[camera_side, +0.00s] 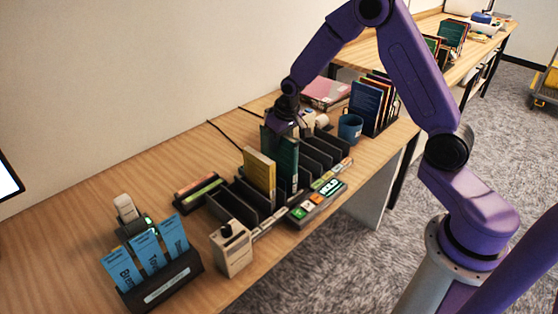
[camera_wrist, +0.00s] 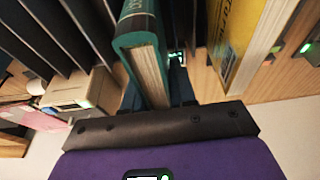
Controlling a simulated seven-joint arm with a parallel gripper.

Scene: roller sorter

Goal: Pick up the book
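A dark green book (camera_side: 284,162) stands upright in a slot of the black divider rack (camera_side: 318,150). It also shows in the wrist view (camera_wrist: 138,38), with its teal spine and pale page edges toward the camera. My gripper (camera_side: 284,128) is at the top of this book, pointing down. In the wrist view, dark fingers (camera_wrist: 160,94) lie on both sides of the book, close to it. I cannot tell whether they press on it. A yellow book (camera_side: 260,176) stands in the rack to the left, and it shows at the right of the wrist view (camera_wrist: 240,40).
A button panel (camera_side: 318,203) runs along the rack's front. A blue mug (camera_side: 350,127) and a holder of several books (camera_side: 372,105) stand behind on the right. A beige box (camera_side: 232,250) and a stand of blue cards (camera_side: 150,262) are at front left.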

